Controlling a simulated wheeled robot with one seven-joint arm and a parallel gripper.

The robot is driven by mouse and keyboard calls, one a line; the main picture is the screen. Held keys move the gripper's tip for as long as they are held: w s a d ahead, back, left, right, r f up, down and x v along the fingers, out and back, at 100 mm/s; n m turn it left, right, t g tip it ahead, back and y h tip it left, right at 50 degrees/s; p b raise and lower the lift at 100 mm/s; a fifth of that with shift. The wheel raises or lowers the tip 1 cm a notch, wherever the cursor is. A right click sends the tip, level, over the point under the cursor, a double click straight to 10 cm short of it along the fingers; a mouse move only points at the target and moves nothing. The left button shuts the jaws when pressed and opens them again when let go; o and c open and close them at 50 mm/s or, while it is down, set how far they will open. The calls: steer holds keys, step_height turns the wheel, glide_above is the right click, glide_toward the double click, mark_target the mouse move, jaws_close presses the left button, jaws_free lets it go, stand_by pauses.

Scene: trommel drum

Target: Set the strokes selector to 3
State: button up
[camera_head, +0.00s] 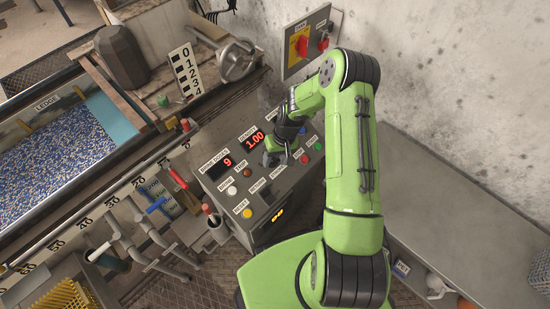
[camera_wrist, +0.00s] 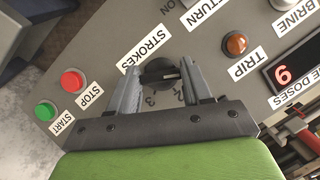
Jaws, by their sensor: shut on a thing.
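The strokes selector is a dark round knob (camera_wrist: 158,73) beside the STROKES label in the wrist view. My gripper (camera_wrist: 163,70) has one finger on each side of the knob and is shut on it. A short pale mark shows on the knob, towards the right finger. A numeral 3 (camera_wrist: 150,101) and part of another numeral show between the fingers; the other scale marks are hidden. In the head view my gripper (camera_head: 271,157) is at the sloped control panel (camera_head: 262,185), and it covers the knob.
Near the knob are green START (camera_wrist: 45,111) and red STOP (camera_wrist: 73,81) buttons, and an orange TRIP button (camera_wrist: 236,44). The BRINE DOSES display (camera_head: 227,162) reads 9. A red-and-yellow switch box (camera_head: 305,43) is on the wall behind. A grey bench (camera_head: 455,195) lies right.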

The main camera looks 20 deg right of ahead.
steer(key=shift+m, duration=0.3)
steer(key=m+y+p, duration=0.1)
steer(key=m, duration=0.1)
steer(key=m+y, duration=0.1)
steer(key=m, duration=0.1)
steer(key=shift+d+m+t+p, duration=0.15)
steer(key=shift+m+t+p, duration=0.15)
steer(key=shift+m+p, duration=0.1)
steer(key=m+t+y+p, duration=0.1)
steer(key=m, duration=0.2)
steer(key=m+y+p, duration=0.1)
steer(key=m, duration=0.2)
steer(key=shift+s+t, duration=0.15)
steer(key=shift+t, duration=0.25)
steer(key=m+t+p, duration=0.1)
steer(key=m, duration=0.2)
steer(key=m+t+p, duration=0.1)
steer(key=m, duration=0.2)
steer(key=shift+s+m+t+y, duration=0.1)
steer(key=shift+m+t+y, duration=0.3)
steer(key=m+t+p, duration=0.1)
steer(key=m, duration=0.1)
steer(key=m+t+p, duration=0.1)
steer(key=m, duration=0.2)
steer(key=shift+f+m+h, duration=0.1)
steer(key=shift+m+h, duration=0.2)
steer(key=o, duration=1.1)
steer(key=shift+c, duration=0.2)
